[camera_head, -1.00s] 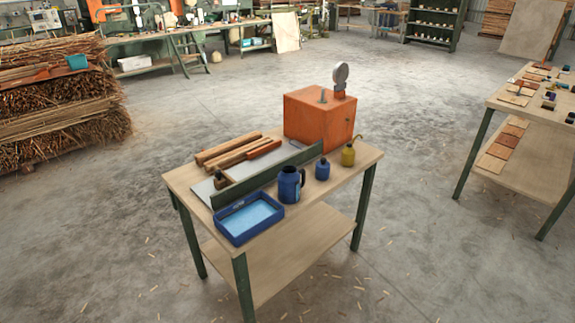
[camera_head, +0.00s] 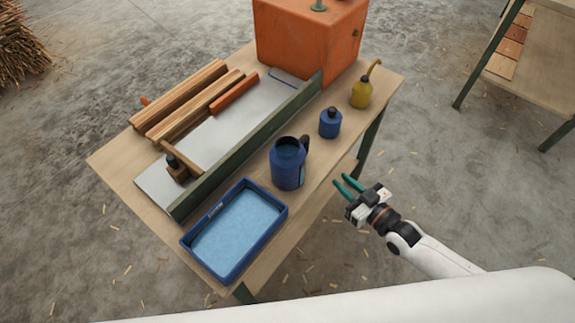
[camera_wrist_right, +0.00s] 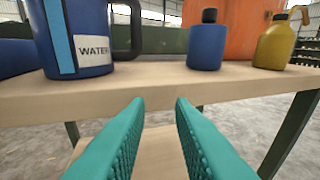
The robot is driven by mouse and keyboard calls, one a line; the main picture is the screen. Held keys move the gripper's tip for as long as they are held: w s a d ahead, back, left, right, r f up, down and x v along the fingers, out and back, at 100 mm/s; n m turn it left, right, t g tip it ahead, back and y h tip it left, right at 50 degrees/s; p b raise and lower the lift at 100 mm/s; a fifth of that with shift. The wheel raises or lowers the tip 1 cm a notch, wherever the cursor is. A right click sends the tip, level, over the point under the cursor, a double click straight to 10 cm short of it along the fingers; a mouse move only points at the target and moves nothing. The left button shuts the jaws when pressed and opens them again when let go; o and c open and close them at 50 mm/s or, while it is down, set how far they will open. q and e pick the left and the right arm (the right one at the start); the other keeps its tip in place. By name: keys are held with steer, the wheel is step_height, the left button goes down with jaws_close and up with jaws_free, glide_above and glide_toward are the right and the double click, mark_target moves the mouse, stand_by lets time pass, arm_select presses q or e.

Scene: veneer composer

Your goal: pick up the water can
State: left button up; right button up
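The water can (camera_head: 288,165) is a blue jug with a dark handle on its right side. It stands upright on the wooden table, between the blue tray and a small blue bottle. In the right wrist view the can (camera_wrist_right: 84,22) is at the upper left, with a white label reading WATER; its top is cut off. My right gripper (camera_head: 343,186) is open and empty, just off the table's front edge, to the right of the can. Its green fingers (camera_wrist_right: 158,108) are apart, below the tabletop level in the wrist view. My left gripper is not in view.
A blue tray (camera_head: 276,241) is left of the can. A small blue bottle (camera_head: 330,123) and a yellow oil can (camera_head: 361,93) stand to its right. A green fence (camera_head: 245,147), wood strips and an orange box (camera_head: 310,40) are behind. The table edge (camera_wrist_right: 250,88) lies ahead of the fingers.

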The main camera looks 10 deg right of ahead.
steer(key=y, duration=0.2)
glide_toward(308, 147)
steer(key=shift+n, duration=0.4)
steer(key=w+a, duration=0.1)
steer(key=w, duration=0.1)
steer(key=w+a+f, duration=0.1)
steer(key=w, duration=0.1)
steer(key=shift+w+a+f, duration=0.15)
steer(key=shift+a+f, duration=0.05)
steer(key=shift+f, duration=0.05)
steer(key=x, duration=0.2)
steer(key=r+x, duration=0.1)
steer(key=x, duration=0.1)
steer(key=shift+w+a, duration=0.2)
steer(key=shift+a, duration=0.15)
steer(key=shift+w+a+f, duration=0.1)
steer(key=shift+w+a, duration=0.2)
steer(key=shift+w, duration=0.15)
jaws_close()
